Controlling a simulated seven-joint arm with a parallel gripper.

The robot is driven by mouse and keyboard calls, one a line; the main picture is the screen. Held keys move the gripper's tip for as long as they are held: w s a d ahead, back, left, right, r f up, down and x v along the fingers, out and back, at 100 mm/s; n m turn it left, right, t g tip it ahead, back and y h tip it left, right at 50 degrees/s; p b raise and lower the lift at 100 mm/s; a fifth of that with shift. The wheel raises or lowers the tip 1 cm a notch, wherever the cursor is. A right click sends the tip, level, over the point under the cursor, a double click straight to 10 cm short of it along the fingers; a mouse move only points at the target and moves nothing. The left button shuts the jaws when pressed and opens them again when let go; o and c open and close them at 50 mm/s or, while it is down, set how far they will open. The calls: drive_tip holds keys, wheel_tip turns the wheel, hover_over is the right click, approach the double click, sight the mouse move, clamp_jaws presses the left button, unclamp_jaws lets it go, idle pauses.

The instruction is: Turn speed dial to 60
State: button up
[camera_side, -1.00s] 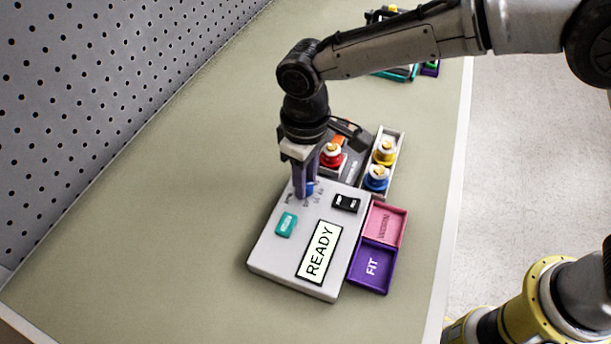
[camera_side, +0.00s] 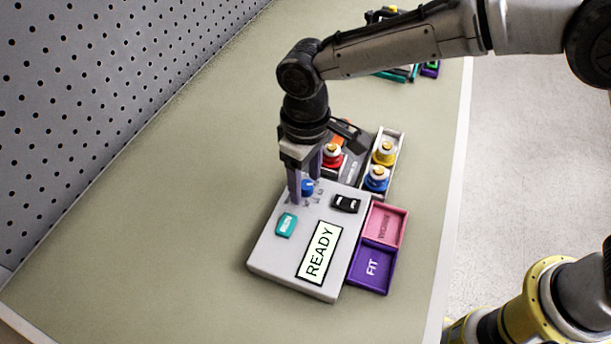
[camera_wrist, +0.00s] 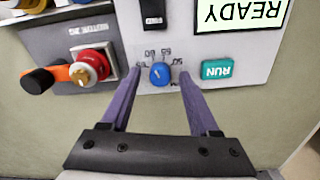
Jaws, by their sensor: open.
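The blue speed dial (camera_side: 307,188) sits on the grey pump panel (camera_side: 276,253), near the panel's back edge. In the wrist view the dial (camera_wrist: 160,75) lies between my fingers, with a gap on each side. Small upside-down number labels stand around it, including one that reads as 60 (camera_wrist: 149,53); I cannot tell surely which mark the dial points to. My gripper (camera_side: 306,191) is open and points down over the dial, one finger on either side, holding nothing. The display (camera_side: 320,252) reads READY.
A red knob (camera_side: 331,155) sits behind the panel, beside a tray with yellow (camera_side: 384,152) and blue (camera_side: 376,178) knobs. Pink and purple FIT (camera_side: 372,267) trays adjoin the right side.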

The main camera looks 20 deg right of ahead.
sight(306, 183)
wheel_tip(306, 183, up, 14)
idle(0.6)
drive_tip(key=shift+f, duration=0.1)
